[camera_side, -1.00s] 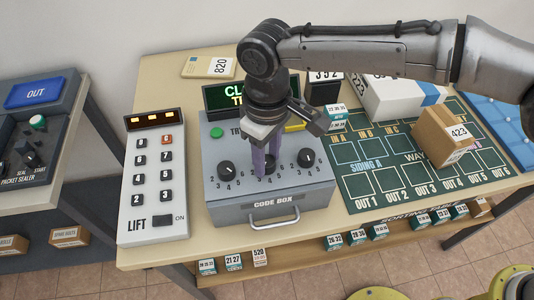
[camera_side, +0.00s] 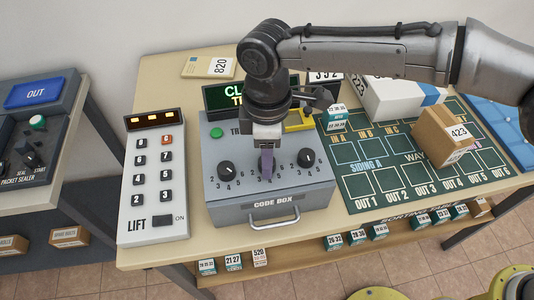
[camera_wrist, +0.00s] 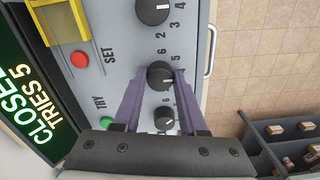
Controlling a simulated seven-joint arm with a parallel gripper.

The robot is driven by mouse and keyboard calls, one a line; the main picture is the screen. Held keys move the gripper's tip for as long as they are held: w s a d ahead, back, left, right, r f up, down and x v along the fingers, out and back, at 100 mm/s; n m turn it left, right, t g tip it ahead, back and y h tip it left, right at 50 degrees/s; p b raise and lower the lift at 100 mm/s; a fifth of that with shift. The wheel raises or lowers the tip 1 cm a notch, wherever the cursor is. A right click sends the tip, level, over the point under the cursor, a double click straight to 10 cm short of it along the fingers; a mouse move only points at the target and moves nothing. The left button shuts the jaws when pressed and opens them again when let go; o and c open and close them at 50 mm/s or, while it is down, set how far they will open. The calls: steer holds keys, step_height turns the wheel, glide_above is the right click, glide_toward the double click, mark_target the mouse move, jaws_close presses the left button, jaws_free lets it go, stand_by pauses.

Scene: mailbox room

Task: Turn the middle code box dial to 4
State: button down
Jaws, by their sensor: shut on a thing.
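The grey code box (camera_side: 222,206) has a row of black dials. The middle dial (camera_wrist: 160,76) sits between my two purple fingers in the wrist view; my gripper (camera_wrist: 162,75) is shut on it. In the side view my gripper (camera_side: 267,174) points straight down and mostly hides that dial. The dial's white mark points roughly toward the box's front edge in the wrist view; the number under it is partly hidden by a finger. The left dial (camera_side: 227,168) and right dial (camera_side: 306,157) stand free. The box's screen (camera_wrist: 25,110) reads CLOSED, TRIES 5.
A lift keypad (camera_side: 153,180) stands to the left. A cardboard box marked 423 (camera_side: 443,136) is on the green sorting board to the right. A handle (camera_side: 275,218) fronts the code box.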

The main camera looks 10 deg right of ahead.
steer(key=shift+r, duration=0.1)
stand_by(0.3)
steer(key=shift+c, duration=2.3)
jaws_free()
step_height(320, 180, up, 14)
